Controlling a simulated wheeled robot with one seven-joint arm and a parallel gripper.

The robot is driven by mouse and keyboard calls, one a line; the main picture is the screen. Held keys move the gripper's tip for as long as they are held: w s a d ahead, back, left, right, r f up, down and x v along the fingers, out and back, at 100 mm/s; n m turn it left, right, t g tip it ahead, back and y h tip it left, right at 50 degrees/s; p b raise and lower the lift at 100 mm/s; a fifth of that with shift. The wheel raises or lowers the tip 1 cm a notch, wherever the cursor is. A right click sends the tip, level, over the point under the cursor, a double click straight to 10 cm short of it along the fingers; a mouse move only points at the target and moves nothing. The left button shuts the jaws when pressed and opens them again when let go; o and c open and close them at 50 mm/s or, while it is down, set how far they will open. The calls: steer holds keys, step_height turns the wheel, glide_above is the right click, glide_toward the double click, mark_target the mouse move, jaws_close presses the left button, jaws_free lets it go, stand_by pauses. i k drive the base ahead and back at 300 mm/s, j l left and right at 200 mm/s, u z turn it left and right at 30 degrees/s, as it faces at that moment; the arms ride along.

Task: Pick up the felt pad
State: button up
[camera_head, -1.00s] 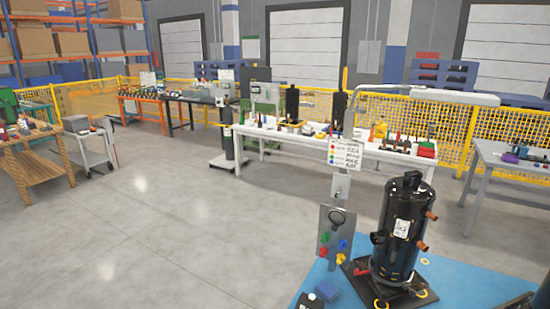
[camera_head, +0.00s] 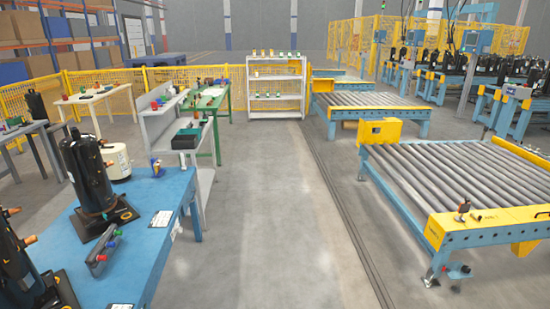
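I cannot make out a felt pad in this view. The blue table (camera_head: 150,238) at the lower left bears a black compressor (camera_head: 85,172) on a dark base plate. A second black compressor (camera_head: 15,262) is cut off by the left edge. A dark bar with coloured knobs (camera_head: 104,250), a white card (camera_head: 160,219) and a small orange and blue item (camera_head: 156,166) lie or stand on the same table. My gripper is not in view.
A roller conveyor (camera_head: 460,175) with a yellow and blue frame fills the right side. A grey shelf cart (camera_head: 205,180) and a green bench (camera_head: 215,105) stand beyond the blue table. A white rack (camera_head: 275,95) is farther back. The grey floor aisle (camera_head: 265,220) between is clear.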

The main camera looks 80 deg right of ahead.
mark_target(184, 168)
steer(key=z, duration=2)
steer(key=i+z, duration=0.4)
steer(key=i, duration=1.75)
steer(key=i+l+u, duration=0.1)
steer(key=i+u, duration=0.15)
steer(key=i, duration=0.3)
steer(key=i+l+u, duration=0.25)
steer(key=i, duration=0.3)
steer(key=i+l+u, duration=0.1)
steer(key=i+u, duration=0.15)
steer(key=u, duration=0.25)
steer(key=i+l+u, duration=0.25)
steer(key=u, duration=0.2)
steer(key=i+l+u, duration=0.2)
steer(key=u, duration=0.3)
steer(key=i+l+u, duration=0.1)
steer(key=l+u, duration=1.3)
steer(key=l, duration=0.15)
